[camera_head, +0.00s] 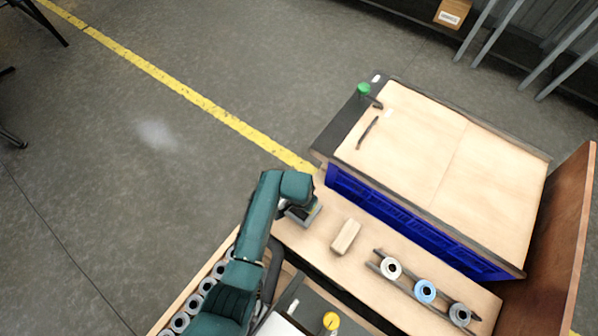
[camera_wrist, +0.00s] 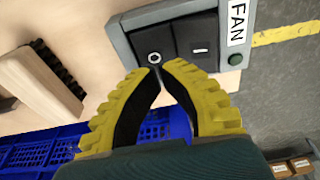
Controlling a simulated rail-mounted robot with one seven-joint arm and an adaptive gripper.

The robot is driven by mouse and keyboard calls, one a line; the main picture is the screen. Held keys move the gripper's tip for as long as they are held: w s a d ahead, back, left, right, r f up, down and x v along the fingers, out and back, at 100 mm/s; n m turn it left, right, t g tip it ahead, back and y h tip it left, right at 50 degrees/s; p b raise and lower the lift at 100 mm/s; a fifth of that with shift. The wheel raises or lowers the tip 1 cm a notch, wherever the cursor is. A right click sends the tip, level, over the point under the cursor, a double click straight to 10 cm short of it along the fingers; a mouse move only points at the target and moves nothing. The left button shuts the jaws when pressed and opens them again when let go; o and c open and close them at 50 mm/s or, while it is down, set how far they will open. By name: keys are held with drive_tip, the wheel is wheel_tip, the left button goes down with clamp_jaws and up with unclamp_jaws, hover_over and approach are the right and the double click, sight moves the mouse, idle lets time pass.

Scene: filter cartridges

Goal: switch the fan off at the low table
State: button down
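The fan switch (camera_wrist: 177,52) is a grey-framed box with two black rocker faces, the left marked with a circle and the right with a dash. A white FAN label (camera_wrist: 237,22) sits at its right. I cannot tell which side is pressed in. In the head view the switch box (camera_head: 303,215) is at the left end of the low table (camera_head: 318,244), partly hidden by my arm. My gripper (camera_wrist: 164,68) has yellow ribbed fingers with black inner pads. Its tips are together and empty, over the lower edge of the circle-marked face; contact is unclear.
A pale block (camera_head: 346,235) lies right of the switch. Beyond it a rack (camera_head: 407,282) holds three ring-ended cartridges. A blue crate (camera_head: 400,217) runs along the higher wooden table (camera_head: 440,150). Several cartridges (camera_head: 207,286) line the left. Open floor lies left.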

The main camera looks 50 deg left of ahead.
drive_tip(key=shift+r+p, duration=2.05)
drive_tip(key=shift+r, duration=0.25)
drive_tip(key=shift+f, duration=0.1)
